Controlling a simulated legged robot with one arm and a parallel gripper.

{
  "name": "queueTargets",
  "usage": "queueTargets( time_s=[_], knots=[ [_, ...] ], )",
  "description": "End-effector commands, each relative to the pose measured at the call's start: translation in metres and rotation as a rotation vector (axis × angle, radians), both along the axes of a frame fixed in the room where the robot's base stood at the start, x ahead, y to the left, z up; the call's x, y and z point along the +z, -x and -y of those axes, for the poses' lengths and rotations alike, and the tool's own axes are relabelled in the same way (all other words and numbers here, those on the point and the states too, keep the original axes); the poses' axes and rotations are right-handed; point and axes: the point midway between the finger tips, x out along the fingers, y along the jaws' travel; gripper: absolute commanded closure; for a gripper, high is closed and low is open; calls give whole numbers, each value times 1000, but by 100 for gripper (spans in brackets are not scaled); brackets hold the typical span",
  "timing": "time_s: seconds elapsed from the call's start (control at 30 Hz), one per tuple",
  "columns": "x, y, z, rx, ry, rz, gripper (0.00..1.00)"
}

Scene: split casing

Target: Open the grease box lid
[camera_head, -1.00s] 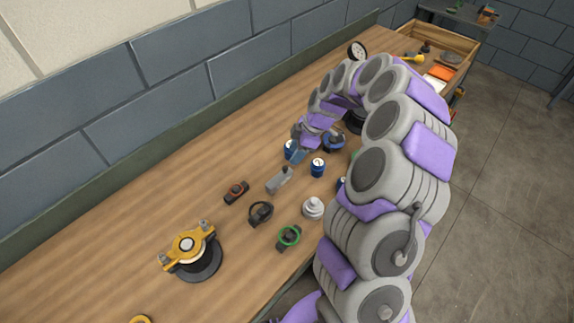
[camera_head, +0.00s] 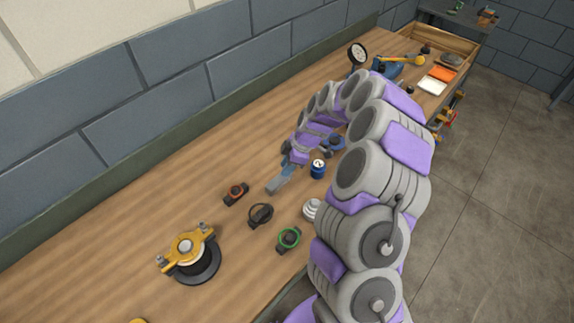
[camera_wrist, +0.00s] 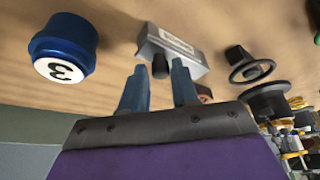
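A small grey metal box (camera_head: 277,183) lies on the wooden bench; I take it for the grease box. In the wrist view the grey box (camera_wrist: 184,56) shows a pale label on one face and a dark round knob (camera_wrist: 160,68) at its near end. My gripper (camera_wrist: 158,67) has two blue fingers, apart and with nothing held. The fingertips are close to the box, with the knob appearing between them; I cannot tell whether they touch. In the head view my gripper (camera_head: 286,168) is at the box's far end and partly covers it. The lid seam cannot be made out.
A blue numbered can (camera_head: 318,169) stands just right of the gripper. An orange-black part (camera_head: 236,193), a black ring part (camera_head: 260,214), a green ring part (camera_head: 288,239) and a yellow-clamped casing (camera_head: 190,254) lie nearer. The bench's left back strip is clear.

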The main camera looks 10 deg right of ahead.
Motion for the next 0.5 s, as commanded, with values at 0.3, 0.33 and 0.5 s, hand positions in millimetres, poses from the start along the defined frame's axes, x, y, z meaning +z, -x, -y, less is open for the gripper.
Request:
queueTargets(
  time_s=[0.3, 0.33, 0.5],
  knots=[
    [0, 0, 0, 0, 0, 1, 100],
    [0, 0, 0, 0, 0, 1, 100],
    [0, -1, 0, 0, 0, 1, 100]
  ],
)
